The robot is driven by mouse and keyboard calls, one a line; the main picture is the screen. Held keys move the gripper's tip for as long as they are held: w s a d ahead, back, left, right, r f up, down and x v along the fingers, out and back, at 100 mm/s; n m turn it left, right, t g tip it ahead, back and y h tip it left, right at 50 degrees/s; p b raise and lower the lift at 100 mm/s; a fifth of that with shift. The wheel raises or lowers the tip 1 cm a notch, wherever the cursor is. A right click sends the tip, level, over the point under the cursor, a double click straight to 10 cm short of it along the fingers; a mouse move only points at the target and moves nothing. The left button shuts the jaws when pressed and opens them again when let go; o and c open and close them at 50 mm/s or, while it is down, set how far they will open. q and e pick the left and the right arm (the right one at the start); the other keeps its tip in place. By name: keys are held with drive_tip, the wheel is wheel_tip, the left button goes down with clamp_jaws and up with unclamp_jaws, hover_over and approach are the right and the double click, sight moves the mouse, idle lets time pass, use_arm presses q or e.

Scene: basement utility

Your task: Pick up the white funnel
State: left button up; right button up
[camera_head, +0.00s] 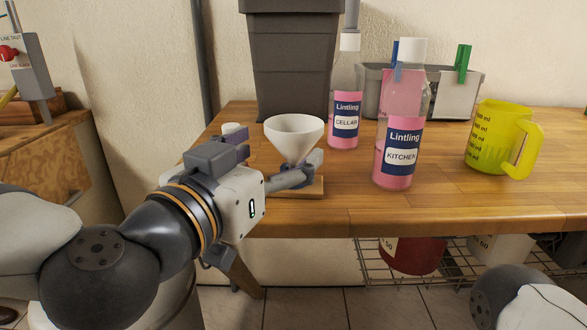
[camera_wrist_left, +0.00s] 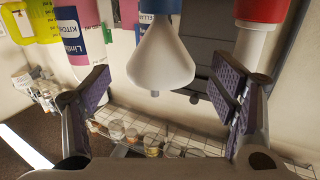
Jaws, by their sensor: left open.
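The white funnel (camera_head: 293,137) stands upright, wide mouth up, near the front edge of the wooden workbench, just above a small wooden base (camera_head: 312,188). My left gripper (camera_head: 272,163) is open at the funnel, with one finger on its near right side and the other to its left. In the left wrist view, which looks upside down, the funnel (camera_wrist_left: 160,58) appears between the two purple-padded fingers (camera_wrist_left: 165,100), with gaps on both sides. My left gripper hides the funnel's lower part in the head view. My right gripper is out of view.
Pink bottles labelled CELLAR (camera_head: 346,120) and KITCHEN (camera_head: 398,150) stand right of the funnel. A yellow measuring jug (camera_head: 490,140) is farther right. A dark bin (camera_head: 292,65) and a grey container (camera_head: 450,95) are behind. A white-capped item (camera_head: 233,128) is left. Bare benchtop (camera_head: 450,205) lies front right.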

sight(293, 123)
use_arm(q)
drive_tip(key=x, duration=0.3)
drive_tip(key=r+x, duration=0.1)
drive_tip(key=x, duration=0.2)
drive_tip(key=shift+r, duration=0.15)
drive_tip(key=c, duration=0.9)
drive_tip(key=shift+r, duration=0.15)
